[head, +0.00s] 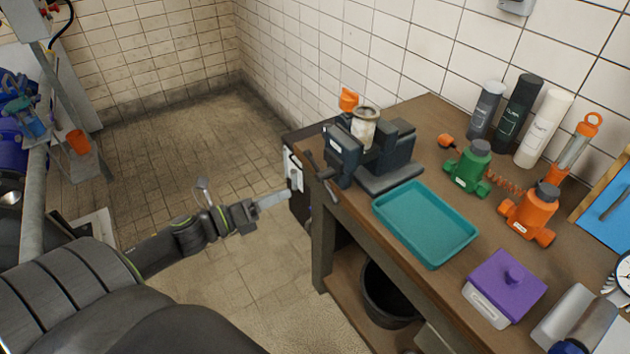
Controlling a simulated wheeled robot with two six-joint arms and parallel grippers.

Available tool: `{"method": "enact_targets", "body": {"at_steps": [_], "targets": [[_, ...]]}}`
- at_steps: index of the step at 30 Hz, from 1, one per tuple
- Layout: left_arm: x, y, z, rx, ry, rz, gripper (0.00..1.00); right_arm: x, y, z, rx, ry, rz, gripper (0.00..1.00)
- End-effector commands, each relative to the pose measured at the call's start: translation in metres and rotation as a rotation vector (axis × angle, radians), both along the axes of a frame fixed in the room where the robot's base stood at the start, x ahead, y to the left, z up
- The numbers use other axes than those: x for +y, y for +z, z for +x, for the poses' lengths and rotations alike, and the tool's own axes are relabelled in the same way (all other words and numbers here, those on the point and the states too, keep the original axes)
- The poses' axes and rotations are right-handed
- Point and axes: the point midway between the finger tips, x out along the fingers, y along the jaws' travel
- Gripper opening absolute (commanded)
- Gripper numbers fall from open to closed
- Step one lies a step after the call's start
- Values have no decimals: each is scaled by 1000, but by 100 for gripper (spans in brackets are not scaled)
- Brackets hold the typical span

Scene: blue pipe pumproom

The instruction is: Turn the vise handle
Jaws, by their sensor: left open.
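The dark blue-grey vise (371,150) sits on the left end of the wooden workbench. A whitish cylindrical piece (364,128) stands upright at its jaws. The vise handle (322,176) is a thin bar at the vise's front, beside the bench's left edge. My left gripper (282,197) comes in from the left, beyond the bench edge, below and left of the handle and apart from it. It is open, and nothing shows between its fingers. My right gripper is not in view.
A teal tray (425,224) lies right of the vise. Green (468,168) and orange (530,214) valve bodies, a purple box (505,287) and several bottles stand farther right. A black bucket (388,293) is under the bench (350,215). The tiled floor (180,150) at left is clear.

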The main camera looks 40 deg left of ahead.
Motion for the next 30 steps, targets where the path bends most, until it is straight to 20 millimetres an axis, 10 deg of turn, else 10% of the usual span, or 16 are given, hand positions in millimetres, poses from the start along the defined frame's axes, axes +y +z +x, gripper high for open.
{"method": "enact_targets", "body": {"at_steps": [30], "targets": [[-40, 1, 93, 1, 3, -3, 45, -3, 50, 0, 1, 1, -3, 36]]}}
